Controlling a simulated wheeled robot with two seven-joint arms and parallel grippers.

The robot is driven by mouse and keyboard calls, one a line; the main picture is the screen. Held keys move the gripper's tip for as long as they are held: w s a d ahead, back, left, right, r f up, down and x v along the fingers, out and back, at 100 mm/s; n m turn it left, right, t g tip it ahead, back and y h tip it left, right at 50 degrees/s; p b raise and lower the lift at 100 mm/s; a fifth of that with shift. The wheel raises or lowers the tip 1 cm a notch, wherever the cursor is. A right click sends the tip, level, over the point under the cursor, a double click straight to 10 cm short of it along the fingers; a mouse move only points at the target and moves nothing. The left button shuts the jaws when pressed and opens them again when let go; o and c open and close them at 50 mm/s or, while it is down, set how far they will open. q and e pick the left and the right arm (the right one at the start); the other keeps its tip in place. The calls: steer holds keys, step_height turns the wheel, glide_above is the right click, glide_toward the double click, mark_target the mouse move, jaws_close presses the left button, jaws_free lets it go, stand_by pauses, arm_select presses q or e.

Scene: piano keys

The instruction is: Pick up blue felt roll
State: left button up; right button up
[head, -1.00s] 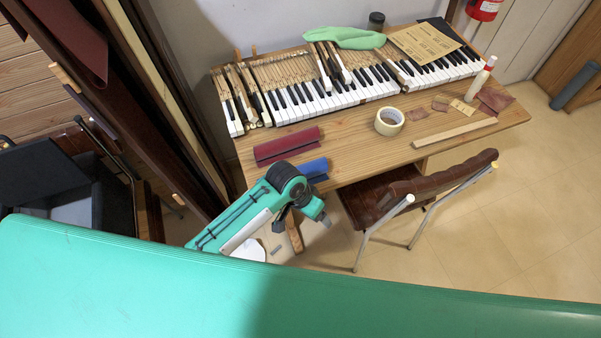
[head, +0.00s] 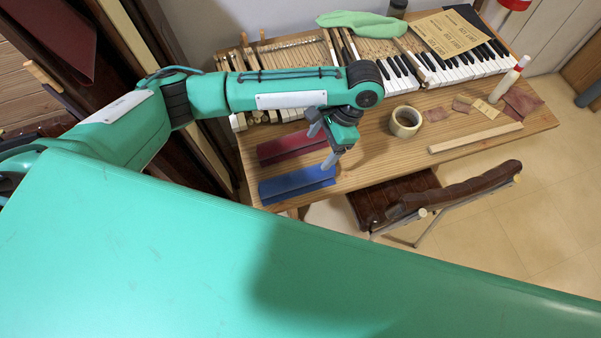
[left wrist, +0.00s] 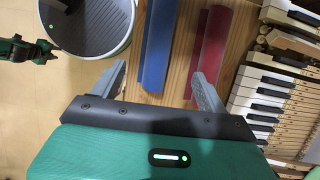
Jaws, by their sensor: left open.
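The blue felt roll (head: 297,185) lies near the front left edge of the wooden table in the head view. My left gripper (head: 324,145) is open and empty, above the table by the right ends of the blue roll and the red roll (head: 284,148). In the left wrist view, the blue felt roll (left wrist: 156,50) lies ahead of the fingers, its near end between the two fingertips (left wrist: 158,80). The red roll (left wrist: 211,45) lies parallel to its right, close to the right finger.
The piano keys (head: 455,68) run along the back of the table (head: 375,155), partly hidden by my left arm. A brown chair (head: 455,190) stands at the front edge.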

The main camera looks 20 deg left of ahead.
mark_target(301, 174)
arm_select(q)
steer(key=b+x, duration=0.1)
steer(key=x, duration=0.7)
steer(key=shift+s+f, duration=0.1)
steer(key=shift+f, duration=0.05)
steer(key=p+x, duration=0.1)
steer(key=x, duration=0.3)
steer(key=shift+s+a+f+p, duration=0.25)
steer(key=shift+a+p, duration=0.1)
steer(key=shift+f, duration=0.3)
steer(key=c, duration=1.2)
arm_select(e)
steer(key=shift+d+r, duration=0.25)
steer(key=shift+r, duration=0.1)
